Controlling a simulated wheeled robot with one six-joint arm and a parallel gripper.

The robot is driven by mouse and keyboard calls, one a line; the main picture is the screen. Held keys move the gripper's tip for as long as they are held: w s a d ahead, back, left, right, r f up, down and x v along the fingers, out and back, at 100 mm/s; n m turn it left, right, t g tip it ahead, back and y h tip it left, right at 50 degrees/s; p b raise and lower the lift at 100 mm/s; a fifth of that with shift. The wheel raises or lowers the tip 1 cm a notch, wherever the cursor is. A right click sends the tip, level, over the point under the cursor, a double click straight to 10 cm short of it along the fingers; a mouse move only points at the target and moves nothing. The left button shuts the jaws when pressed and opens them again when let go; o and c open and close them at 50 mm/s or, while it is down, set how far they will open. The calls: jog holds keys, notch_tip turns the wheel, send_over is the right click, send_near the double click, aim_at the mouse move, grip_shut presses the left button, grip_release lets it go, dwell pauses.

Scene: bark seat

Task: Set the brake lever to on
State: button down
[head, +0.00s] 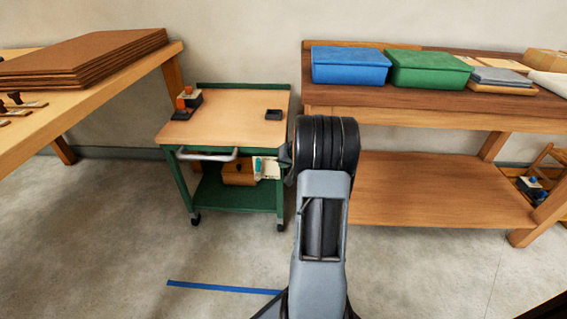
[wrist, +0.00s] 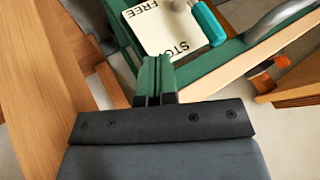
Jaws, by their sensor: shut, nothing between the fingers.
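The brake lever has a teal grip (wrist: 208,24) and sits on a white plate (wrist: 158,30) marked FREE and STOP. In the wrist view the grip slants down to the right along the plate's right edge, close to the STOP end; its pivot is near the top border. In the head view the lever (head: 258,165) and plate (head: 270,168) show small on the front of the green cart (head: 168,163). My gripper (wrist: 156,62) is shut and empty, its tips just below the plate in the wrist picture. I cannot tell whether they touch it.
A grey push handle (head: 208,156) runs along the cart's front, left of the plate. A wooden box (head: 238,172) is on the cart's lower shelf. A workbench (head: 440,118) stands close on the right, another table (head: 95,95) on the left. The floor before the cart is open.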

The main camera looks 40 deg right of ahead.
aim_at(258, 168)
jog(key=w+a+f, duration=0.1)
jog(key=w+a+f+b, duration=0.1)
jog(key=w, duration=0.1)
jog(key=w+a+f, duration=0.1)
jog(key=w, duration=0.1)
jog(key=shift+w+f+b, duration=0.25)
jog(key=shift+f+b, duration=0.1)
jog(key=shift+b, duration=0.05)
jog(key=shift+w+a, duration=0.2)
jog(key=shift+d+r, duration=0.1)
jog(key=shift+r, duration=0.05)
